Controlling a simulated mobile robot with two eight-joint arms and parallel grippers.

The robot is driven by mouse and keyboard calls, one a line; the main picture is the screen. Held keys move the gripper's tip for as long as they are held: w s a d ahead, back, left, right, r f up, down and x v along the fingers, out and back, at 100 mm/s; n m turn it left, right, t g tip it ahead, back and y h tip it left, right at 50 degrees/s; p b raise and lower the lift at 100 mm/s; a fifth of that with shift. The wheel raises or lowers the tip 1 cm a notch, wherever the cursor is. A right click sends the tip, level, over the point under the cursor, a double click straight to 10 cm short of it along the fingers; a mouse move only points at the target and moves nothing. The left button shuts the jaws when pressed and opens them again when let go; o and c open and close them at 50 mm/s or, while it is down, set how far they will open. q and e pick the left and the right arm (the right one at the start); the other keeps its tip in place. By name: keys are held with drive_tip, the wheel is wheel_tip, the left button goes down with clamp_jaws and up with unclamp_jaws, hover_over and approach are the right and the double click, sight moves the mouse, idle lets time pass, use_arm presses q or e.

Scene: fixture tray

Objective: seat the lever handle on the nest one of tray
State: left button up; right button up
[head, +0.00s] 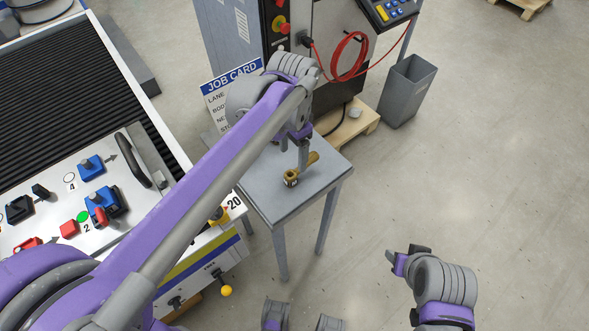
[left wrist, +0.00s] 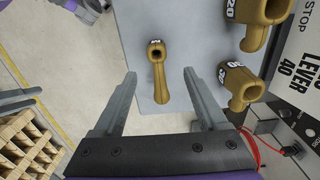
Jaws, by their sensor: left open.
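A brass-coloured lever handle (head: 292,179) lies on a small grey table (head: 270,205). My left gripper (head: 303,166) is over it, pointing down. In the left wrist view the handle (left wrist: 159,72) shows between the two open fingers of the left gripper (left wrist: 159,76), its round socket end away from me. The white fixture tray (head: 125,210) is at the left, with nest marks 4 and 2 visible. I cannot make out nest one. My right gripper (head: 400,260) is at the lower right, away from the table; its jaws are unclear.
Two more brass handles, one upper (left wrist: 250,22) and one lower (left wrist: 238,85), sit right of the middle one in the left wrist view. A job card (head: 222,92), a control cabinet (head: 345,60) and a grey bin (head: 407,90) stand behind.

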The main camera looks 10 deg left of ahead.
sight(290, 176)
use_arm(q)
drive_tip(key=shift+s+a+f, duration=0.1)
drive_tip(key=shift+s+f, duration=0.15)
drive_tip(key=shift+f, duration=0.35)
drive_tip(key=shift+s+f, duration=0.25)
drive_tip(key=shift+f, duration=0.35)
drive_tip(key=shift+s+a+f, duration=0.1)
drive_tip(key=shift+f, duration=2.95)
clamp_jaws()
